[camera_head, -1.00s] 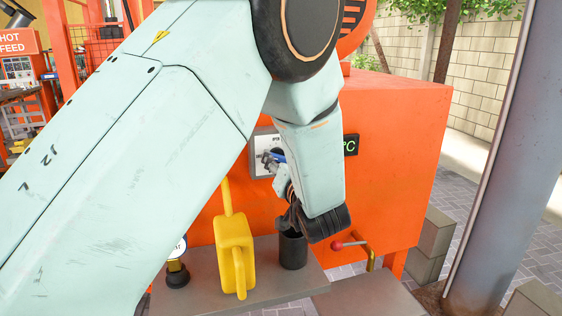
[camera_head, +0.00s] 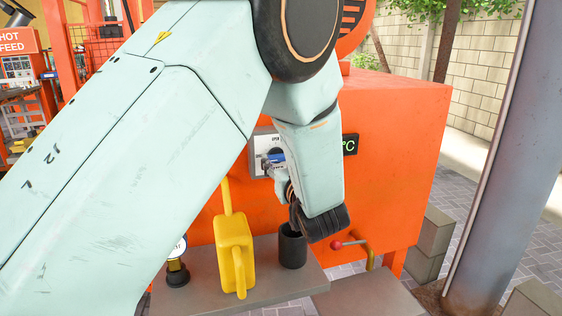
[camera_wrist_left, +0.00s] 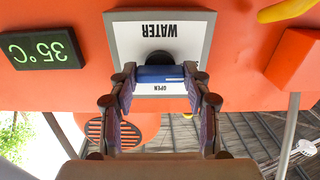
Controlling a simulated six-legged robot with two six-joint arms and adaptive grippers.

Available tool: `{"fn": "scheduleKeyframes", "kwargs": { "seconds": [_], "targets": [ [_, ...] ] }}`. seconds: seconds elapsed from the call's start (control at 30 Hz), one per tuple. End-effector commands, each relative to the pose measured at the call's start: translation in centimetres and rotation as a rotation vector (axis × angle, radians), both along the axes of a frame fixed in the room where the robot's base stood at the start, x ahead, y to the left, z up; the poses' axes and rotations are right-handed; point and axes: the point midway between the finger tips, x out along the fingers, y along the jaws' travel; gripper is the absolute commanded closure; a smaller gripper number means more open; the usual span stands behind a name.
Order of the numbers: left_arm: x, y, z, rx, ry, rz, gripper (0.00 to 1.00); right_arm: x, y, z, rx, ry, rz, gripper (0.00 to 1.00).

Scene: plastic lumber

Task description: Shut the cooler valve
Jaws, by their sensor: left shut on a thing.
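The cooler valve has a blue handle (camera_head: 277,156) on a white plate (camera_head: 258,142) fixed to the orange cooler (camera_head: 395,150). In the upside-down left wrist view, the plate (camera_wrist_left: 118,38) reads WATER and OPEN, and the handle (camera_wrist_left: 160,74) lies level across a dark hub, on the OPEN side. My left gripper (camera_head: 274,164) is at the plate in the head view. In the wrist view its two fingers (camera_wrist_left: 162,88) are shut on the handle, one at each end. My left arm hides part of the plate in the head view. My right gripper is not in view.
A yellow can (camera_head: 236,250), a black cup (camera_head: 292,250) and a gauge (camera_head: 177,265) stand on a grey ledge below my arm. A red-knobbed lever (camera_head: 337,245) sticks out nearby. A steel post (camera_head: 505,160) stands at right.

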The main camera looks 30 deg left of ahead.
Motion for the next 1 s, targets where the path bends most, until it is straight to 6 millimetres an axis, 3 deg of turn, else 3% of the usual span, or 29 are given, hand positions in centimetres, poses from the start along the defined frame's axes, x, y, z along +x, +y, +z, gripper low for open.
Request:
{"fn": "scheduleKeyframes", "kwargs": {
  "seconds": [0.1,0.13,0.37,0.73,1.0],
  "targets": [
    [0.1,0.0,0.2,0.0,-0.006,0.0,0.83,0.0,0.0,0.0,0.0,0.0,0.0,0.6],
    [0.1,0.0,0.2,0.0,-0.006,0.0,0.49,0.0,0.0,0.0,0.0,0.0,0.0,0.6],
    [0.0,0.0,0.1,0.0,-0.003,0.0,0.29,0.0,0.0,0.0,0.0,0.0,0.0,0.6],
    [0.0,0.0,0.4,0.0,-0.003,0.0,0.28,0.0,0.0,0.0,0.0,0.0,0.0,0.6],
    [0.0,0.0,4.8,0.001,-0.007,0.0,0.28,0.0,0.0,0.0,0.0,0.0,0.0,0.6]
  ]
}}
